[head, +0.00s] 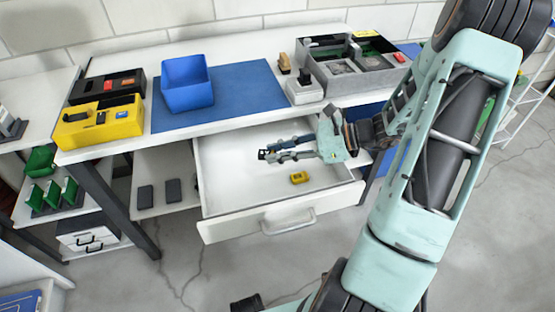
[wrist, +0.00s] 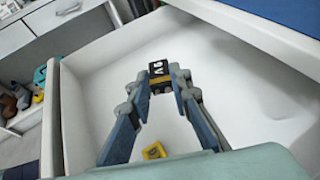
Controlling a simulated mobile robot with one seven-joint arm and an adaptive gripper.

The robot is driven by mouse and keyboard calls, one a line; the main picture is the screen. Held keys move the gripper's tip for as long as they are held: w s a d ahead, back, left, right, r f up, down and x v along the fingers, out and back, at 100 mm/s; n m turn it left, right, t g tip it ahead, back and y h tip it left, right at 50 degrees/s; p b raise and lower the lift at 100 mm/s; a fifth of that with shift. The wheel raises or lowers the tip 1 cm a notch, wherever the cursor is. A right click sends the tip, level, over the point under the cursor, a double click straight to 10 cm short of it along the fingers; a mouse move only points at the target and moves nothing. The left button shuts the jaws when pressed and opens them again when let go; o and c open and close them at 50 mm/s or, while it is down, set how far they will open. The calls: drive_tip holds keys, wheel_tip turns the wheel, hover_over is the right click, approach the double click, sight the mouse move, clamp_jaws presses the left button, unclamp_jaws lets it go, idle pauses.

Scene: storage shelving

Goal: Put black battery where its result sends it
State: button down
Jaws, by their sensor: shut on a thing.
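The black battery (wrist: 158,68) has a white 9V-like mark and a yellowish band below it. It sits between the fingertips of my gripper (wrist: 158,86) in the wrist view. In the head view my gripper (head: 264,154) reaches leftward over the open white drawer (head: 283,218), with a small dark end at its tips. My gripper is shut on the battery; I cannot tell how high it is above the drawer floor. A small yellow block (head: 299,177) with a dark mark lies in the drawer, also seen in the wrist view (wrist: 154,150).
On the tabletop are a yellow case (head: 100,128), a black case (head: 104,86), a blue bin (head: 187,84) on a blue mat (head: 246,88), a small grey device (head: 304,92) and a grey compartmented box (head: 352,68). The drawer juts out below the tabletop. Green racks (head: 45,196) stand lower left.

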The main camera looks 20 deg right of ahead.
wheel_tip(320, 180, down, 2)
drive_tip(key=shift+f, duration=0.15)
drive_tip(key=shift+s+a+f+b, duration=0.1)
drive_tip(key=shift+s+f+b, duration=0.15)
drive_tip(key=shift+f+b, duration=0.25)
drive_tip(key=c, duration=1.8)
unclamp_jaws()
drive_tip(key=shift+s+f, duration=0.1)
drive_tip(key=shift+f, duration=0.15)
drive_tip(key=shift+o, duration=0.2)
drive_tip(key=shift+r, duration=0.25)
drive_tip(key=r+p+v, duration=0.1)
drive_tip(key=p+v, duration=0.2)
drive_tip(key=v, duration=0.9)
drive_tip(key=shift+w, duration=0.3)
